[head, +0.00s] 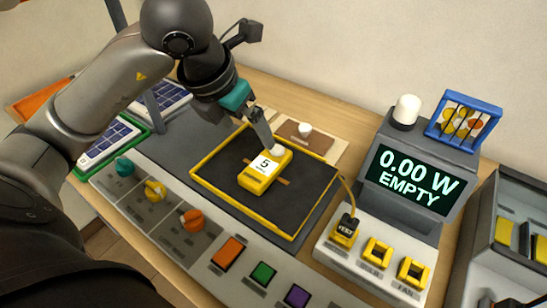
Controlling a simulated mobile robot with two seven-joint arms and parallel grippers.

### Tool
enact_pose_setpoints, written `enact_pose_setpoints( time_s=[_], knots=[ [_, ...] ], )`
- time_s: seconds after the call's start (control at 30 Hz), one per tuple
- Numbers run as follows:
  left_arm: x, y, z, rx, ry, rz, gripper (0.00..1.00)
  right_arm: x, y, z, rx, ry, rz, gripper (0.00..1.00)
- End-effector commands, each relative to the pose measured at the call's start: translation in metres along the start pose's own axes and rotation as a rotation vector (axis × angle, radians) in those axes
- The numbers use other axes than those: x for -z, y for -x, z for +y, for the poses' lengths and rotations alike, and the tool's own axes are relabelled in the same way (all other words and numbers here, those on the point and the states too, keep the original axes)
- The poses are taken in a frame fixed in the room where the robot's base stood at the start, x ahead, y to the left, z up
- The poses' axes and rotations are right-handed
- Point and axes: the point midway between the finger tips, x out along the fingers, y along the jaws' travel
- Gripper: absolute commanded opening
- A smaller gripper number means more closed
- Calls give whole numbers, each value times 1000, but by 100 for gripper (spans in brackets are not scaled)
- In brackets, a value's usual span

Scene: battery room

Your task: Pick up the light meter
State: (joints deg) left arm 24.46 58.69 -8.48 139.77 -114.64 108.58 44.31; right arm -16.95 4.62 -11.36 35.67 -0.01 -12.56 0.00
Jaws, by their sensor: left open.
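The light meter (259,184) is a yellow box with a white display reading 5 and a small white dome at its upper end. It lies on the dark mat (220,178) inside a yellow frame. My left gripper (268,145) points down at the meter's upper end, beside the white dome. Its grey fingers are seen nearly edge-on, so the gap between them is hard to see; it is open. I cannot tell whether a finger touches the meter. My right gripper is not in view.
A console (410,185) reading 0.00 W EMPTY stands at right, with yellow sockets and a plugged cable in front. Knobs and coloured buttons line the front panel (175,235). A brown plate (308,139) with a white knob lies behind. Solar panels (108,142) sit left.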

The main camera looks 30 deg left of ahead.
Motion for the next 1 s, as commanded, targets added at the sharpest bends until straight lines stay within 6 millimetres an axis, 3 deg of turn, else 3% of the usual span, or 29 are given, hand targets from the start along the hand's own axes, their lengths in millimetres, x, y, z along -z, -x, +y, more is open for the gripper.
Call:
enact_pose_setpoints(
  time_s=[0.3, 0.6, 0.83, 1.0],
  knots=[
    [2, -69, -2, 6, 1, 7, 100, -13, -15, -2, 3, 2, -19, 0],
    [0, -93, -2, 7, 1, 3, 100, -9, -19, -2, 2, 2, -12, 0],
    [0, -128, -6, 8, 2, 5, 100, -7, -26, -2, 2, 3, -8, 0],
    [0, -140, -5, 6, 0, 3, 100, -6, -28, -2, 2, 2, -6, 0]
  ],
)
